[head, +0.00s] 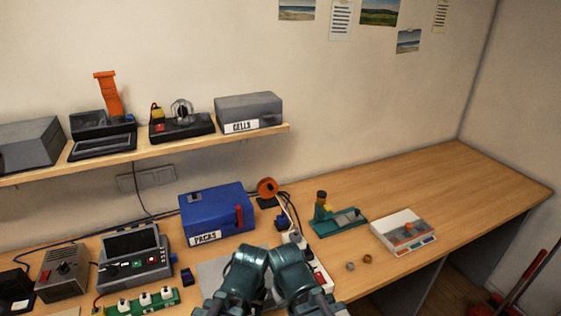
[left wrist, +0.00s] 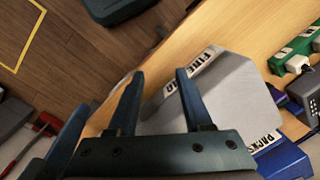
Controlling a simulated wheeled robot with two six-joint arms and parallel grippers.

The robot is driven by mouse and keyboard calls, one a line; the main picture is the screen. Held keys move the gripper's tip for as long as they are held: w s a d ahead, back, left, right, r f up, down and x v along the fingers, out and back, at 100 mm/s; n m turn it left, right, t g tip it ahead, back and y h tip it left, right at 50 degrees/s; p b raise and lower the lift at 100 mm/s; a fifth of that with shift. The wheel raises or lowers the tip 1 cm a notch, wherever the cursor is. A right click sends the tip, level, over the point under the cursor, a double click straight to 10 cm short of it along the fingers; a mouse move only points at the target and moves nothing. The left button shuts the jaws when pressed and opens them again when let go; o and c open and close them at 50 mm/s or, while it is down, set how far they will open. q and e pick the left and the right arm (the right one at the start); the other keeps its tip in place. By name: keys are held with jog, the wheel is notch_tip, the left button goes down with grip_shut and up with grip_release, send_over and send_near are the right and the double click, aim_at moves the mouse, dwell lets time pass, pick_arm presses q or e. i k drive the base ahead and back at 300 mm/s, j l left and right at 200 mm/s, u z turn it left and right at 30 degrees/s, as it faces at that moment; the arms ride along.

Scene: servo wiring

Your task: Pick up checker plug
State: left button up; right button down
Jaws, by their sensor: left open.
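I cannot say for certain which item is the checker plug. A small dark blue block (head: 187,278) lies beside the dark device with a screen and buttons (head: 133,258) in the head view. My left gripper (head: 254,256) and right gripper (head: 287,256) are close together over the grey mat (head: 213,270), right of that block. In the left wrist view my left gripper (left wrist: 158,75) is open with nothing between its fingers, and the mat (left wrist: 225,95) lies beyond them. The right gripper's fingertips are not clear in the head view.
A blue case (head: 216,212) stands behind the mat. A green strip with white plugs (head: 145,301) is at front left. A green fixture (head: 338,222) and a white tray (head: 404,232) stand to the right. The far right of the bench (head: 450,185) is clear.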

aim_at(296, 237)
jog(key=l, duration=0.35)
jog(key=i+l, duration=0.15)
jog(key=l, duration=0.2)
jog(key=i+l+z, duration=0.1)
jog(key=i, duration=0.4)
jog(key=l, duration=0.1)
